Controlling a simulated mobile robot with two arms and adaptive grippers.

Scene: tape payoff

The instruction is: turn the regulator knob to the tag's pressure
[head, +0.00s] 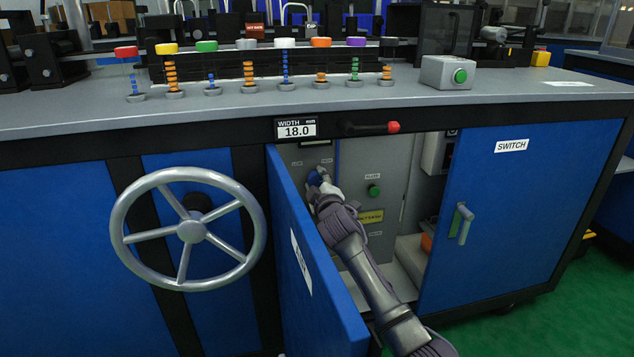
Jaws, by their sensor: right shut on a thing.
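The blue regulator knob (314,178) sits on the grey panel inside the open cabinet, on the left. My right gripper (322,181) reaches in from the lower right and is shut on the knob, covering part of it. I cannot make out a pressure tag or the knob's setting. My left gripper is not in view.
The open blue door (305,265) stands close along my right arm's left side. A closed door (510,220) marked SWITCH is to the right. A green button (374,191) is on the inner panel. A large handwheel (190,230) is at left.

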